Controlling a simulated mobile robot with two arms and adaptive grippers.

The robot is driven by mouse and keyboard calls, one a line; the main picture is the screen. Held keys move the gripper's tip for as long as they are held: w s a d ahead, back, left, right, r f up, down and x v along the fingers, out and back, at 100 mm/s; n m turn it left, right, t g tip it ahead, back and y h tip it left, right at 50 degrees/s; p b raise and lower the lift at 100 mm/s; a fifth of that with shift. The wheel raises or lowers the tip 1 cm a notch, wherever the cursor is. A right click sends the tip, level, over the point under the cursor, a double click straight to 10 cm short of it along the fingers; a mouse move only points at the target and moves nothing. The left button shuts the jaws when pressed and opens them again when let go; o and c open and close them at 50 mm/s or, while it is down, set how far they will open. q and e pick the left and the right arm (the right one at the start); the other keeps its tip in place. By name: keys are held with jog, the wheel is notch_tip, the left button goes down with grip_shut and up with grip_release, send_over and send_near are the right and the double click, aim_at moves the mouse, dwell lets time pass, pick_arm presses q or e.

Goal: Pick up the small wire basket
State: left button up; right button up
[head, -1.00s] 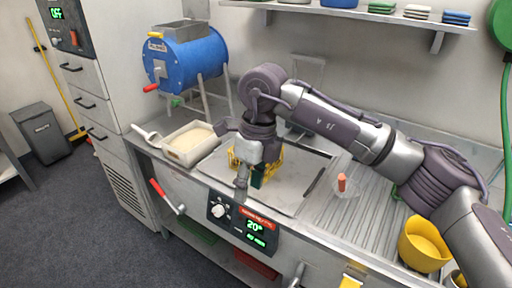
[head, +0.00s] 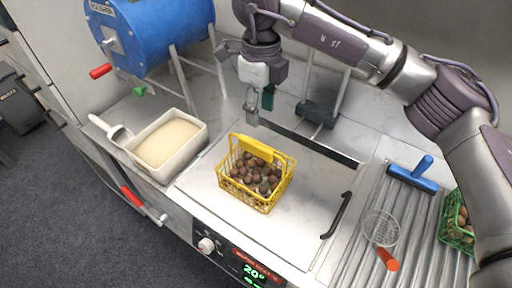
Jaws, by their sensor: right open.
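A small yellow wire basket (head: 238,199) full of brown chestnuts (head: 256,174) stands upright on the flat metal lid in the middle of the head view. Its broad yellow handle (head: 258,150) rises across the top. My right gripper (head: 260,108) hangs above and behind the basket in the picture, fingers pointing down. A green wire basket (head: 456,233), also with chestnuts, stands at the right edge, partly hidden by my right arm. My left gripper is not in view.
A white tub (head: 158,176) of pale grains with a scoop (head: 112,130) stands left of the basket. The lid has a black handle (head: 336,216). On the ribbed drainer lie a wire skimmer (head: 381,230) and a blue scraper (head: 414,174). A blue drum (head: 155,35) stands at back left.

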aim_at(256, 143)
notch_tip(256, 143, down, 4)
jog(key=shift+s+r+p, duration=0.15)
jog(key=shift+r+p, duration=0.05)
jog(key=shift+p, duration=0.55)
notch_tip(256, 143, down, 4)
jog(key=shift+r+p, duration=0.1)
jog(key=shift+p, duration=0.35)
jog(key=shift+f, duration=0.35)
jog(key=shift+a+f+p, duration=0.3)
jog(key=shift+f+p, duration=0.35)
jog(key=shift+p, duration=0.1)
jog(key=f, duration=0.1)
jog(key=f+p, duration=0.1)
jog(key=f, duration=0.1)
jog(key=shift+w+a+f+p, duration=0.2)
jog(key=shift+w+f+p, duration=0.05)
jog(key=shift+w+p, duration=0.05)
jog(key=shift+f, duration=0.2)
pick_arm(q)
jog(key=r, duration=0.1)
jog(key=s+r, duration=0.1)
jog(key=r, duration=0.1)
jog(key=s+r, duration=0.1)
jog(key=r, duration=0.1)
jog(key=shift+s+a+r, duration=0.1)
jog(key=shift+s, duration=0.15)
pick_arm(e)
grip_shut()
